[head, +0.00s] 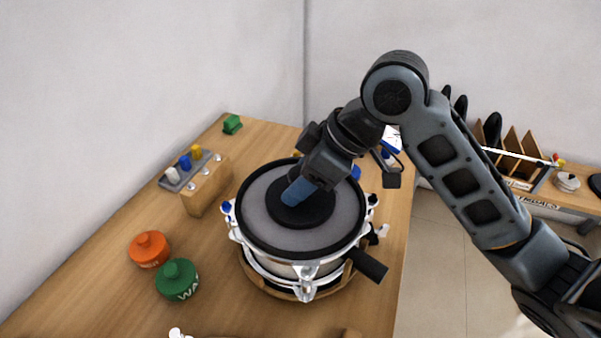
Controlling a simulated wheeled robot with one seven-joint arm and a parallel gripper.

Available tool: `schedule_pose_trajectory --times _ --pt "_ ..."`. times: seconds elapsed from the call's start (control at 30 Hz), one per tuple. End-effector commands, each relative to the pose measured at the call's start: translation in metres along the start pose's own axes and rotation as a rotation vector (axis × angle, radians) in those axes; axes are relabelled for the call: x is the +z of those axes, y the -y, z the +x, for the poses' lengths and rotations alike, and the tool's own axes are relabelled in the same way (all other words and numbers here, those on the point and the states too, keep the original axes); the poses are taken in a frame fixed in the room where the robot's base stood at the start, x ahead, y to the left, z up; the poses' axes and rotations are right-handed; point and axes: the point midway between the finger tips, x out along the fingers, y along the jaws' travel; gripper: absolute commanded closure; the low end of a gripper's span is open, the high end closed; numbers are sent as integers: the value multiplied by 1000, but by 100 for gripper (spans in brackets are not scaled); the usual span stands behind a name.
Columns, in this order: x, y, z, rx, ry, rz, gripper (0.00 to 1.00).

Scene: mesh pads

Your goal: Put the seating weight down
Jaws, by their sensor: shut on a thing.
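The seating weight appears to be the black disc (316,212) with a blue upright handle (297,191). It is at the middle of the grey mesh pad (268,226) on the drum-like pot. My gripper (311,182) is shut on the blue handle from above and to the right. The disc looks flat against the pad, but I cannot tell whether it touches or hovers just above. The fingertips are partly hidden by the gripper body.
The drum (285,268) stands on a wooden table (110,285) with clamps around its rim. An orange jar (148,249) and a green jar (177,280) stand to its left. A wooden block (207,186) and a grey tray (172,183) with coloured pieces sit behind.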

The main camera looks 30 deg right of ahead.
Motion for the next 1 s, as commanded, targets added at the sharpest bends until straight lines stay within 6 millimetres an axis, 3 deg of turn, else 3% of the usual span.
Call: schedule_pose_trajectory --times 0.27,0.3,0.53,0.87,1.0 --pt "0 0 1 3 -5 -2 100" --pt "1 0 2 0 1 0 51" --pt "1 0 2 0 1 0 29" --pt "-1 0 -2 1 1 0 29" --pt "0 -1 -17 3 -1 -1 29"
